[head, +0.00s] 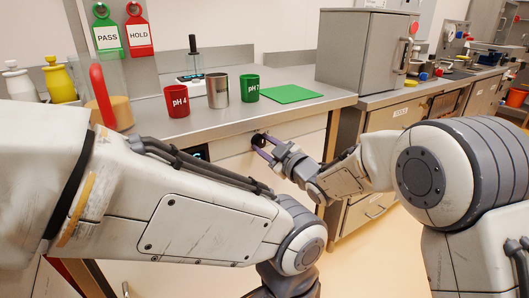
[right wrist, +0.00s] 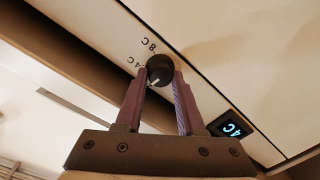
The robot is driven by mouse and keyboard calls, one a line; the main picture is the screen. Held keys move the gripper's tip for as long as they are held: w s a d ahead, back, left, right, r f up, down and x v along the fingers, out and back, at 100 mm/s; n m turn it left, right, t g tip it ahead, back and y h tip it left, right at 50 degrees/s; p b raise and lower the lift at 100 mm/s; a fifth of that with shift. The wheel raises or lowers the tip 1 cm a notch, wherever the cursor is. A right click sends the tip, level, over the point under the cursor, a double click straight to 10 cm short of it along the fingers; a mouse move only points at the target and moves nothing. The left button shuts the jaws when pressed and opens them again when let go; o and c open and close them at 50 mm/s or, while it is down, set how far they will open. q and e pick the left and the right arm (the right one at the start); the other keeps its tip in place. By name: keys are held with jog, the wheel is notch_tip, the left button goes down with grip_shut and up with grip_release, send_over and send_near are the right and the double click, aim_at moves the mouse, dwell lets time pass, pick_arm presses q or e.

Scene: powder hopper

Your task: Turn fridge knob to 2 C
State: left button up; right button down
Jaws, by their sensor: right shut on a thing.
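The fridge knob (right wrist: 160,68) is a round black dial on a pale panel, with a small pale mark on its lower-left side. The printed labels "8C" (right wrist: 148,43) and "4C" (right wrist: 135,63) sit beside it; no 2 C label shows. A lit display (right wrist: 232,129) reads 4C. My right gripper (right wrist: 161,77) is shut on the knob, one finger on each side. In the head view, the right gripper (head: 264,146) is at the dark knob (head: 258,140) under the counter edge. My left arm crosses the foreground; its gripper is out of view.
On the counter (head: 330,98) above stand a red pH 4 cup (head: 177,101), a metal cup (head: 217,91), a green cup (head: 250,88) and a green mat (head: 291,94). A grey cabinet (head: 362,50) stands at the back right. My left forearm partly hides the fridge front.

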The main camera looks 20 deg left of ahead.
jog(key=shift+n+b, duration=0.65)
jog(key=shift+n, duration=0.25)
jog(key=c, duration=0.5)
grip_release()
jog(key=p+v, duration=0.1)
jog(key=v, duration=0.9)
jog(key=shift+s+d, duration=0.2)
